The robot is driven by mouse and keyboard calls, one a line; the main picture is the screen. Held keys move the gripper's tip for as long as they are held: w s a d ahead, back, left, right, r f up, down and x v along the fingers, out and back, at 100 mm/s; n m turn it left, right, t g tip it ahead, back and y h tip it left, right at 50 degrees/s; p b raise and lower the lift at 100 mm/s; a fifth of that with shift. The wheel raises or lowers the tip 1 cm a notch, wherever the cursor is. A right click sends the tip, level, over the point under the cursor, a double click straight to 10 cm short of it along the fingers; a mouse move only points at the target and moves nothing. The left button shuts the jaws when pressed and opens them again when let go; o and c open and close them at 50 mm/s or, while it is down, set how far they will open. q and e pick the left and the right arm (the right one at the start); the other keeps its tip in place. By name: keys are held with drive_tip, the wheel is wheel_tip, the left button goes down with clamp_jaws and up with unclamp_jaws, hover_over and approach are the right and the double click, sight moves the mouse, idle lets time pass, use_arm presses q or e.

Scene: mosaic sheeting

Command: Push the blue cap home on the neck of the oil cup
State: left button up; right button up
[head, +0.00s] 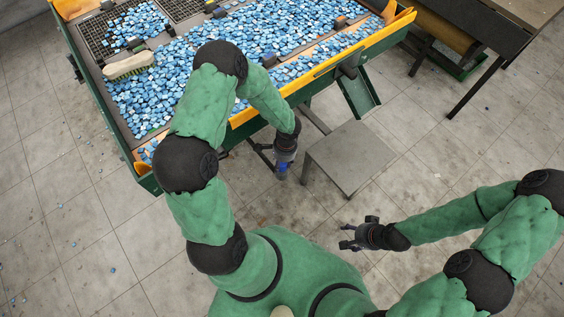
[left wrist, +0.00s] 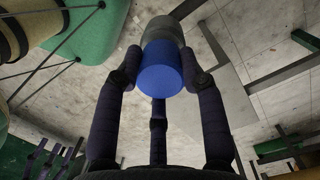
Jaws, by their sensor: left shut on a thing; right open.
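The blue cap (left wrist: 160,70) is between the fingertips of my left gripper (left wrist: 163,80), which is shut on it. In the head view the cap (head: 283,166) is a small blue patch below the left gripper (head: 286,150). A pale grey cylinder, apparently the oil cup (left wrist: 163,29), lies directly beyond the cap and in line with it in the left wrist view. I cannot tell how far the cap sits on its neck, which is hidden. My right gripper (head: 356,235) is open and empty, out to the right over the floor.
A green-and-yellow machine table (head: 270,107) covered with blue mosaic pieces stands close to the left arm. A brush (head: 129,66) lies on it. A grey stool (head: 349,157) stands just right of the left gripper. Open floor surrounds the right gripper.

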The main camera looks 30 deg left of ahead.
use_arm(q)
drive_tip(key=shift+f+b, duration=0.6)
drive_tip(key=shift+f, duration=0.1)
drive_tip(key=o, duration=1.1)
drive_tip(key=shift+r, duration=0.1)
drive_tip(key=r, duration=0.8)
drive_tip(key=w+r, duration=0.1)
drive_tip(key=r, duration=0.3)
drive_tip(key=shift+d, duration=0.35)
drive_tip(key=s+d+f+n+h, duration=0.1)
drive_tip(key=s+d+f+n, duration=0.2)
drive_tip(key=s+d+f, duration=0.1)
drive_tip(key=s+d+f+n+h, duration=0.2)
drive_tip(key=s+d+f+n, duration=0.1)
drive_tip(key=s+d+f, duration=0.1)
drive_tip(key=s+d+f+n+t+h, duration=0.1)
drive_tip(key=s+d+f+n, duration=0.1)
drive_tip(key=s+d+f, duration=0.2)
drive_tip(key=shift+d+f+n+h, duration=0.3)
drive_tip(key=shift+d+f+n, duration=0.1)
drive_tip(key=shift+d+f, duration=0.5)
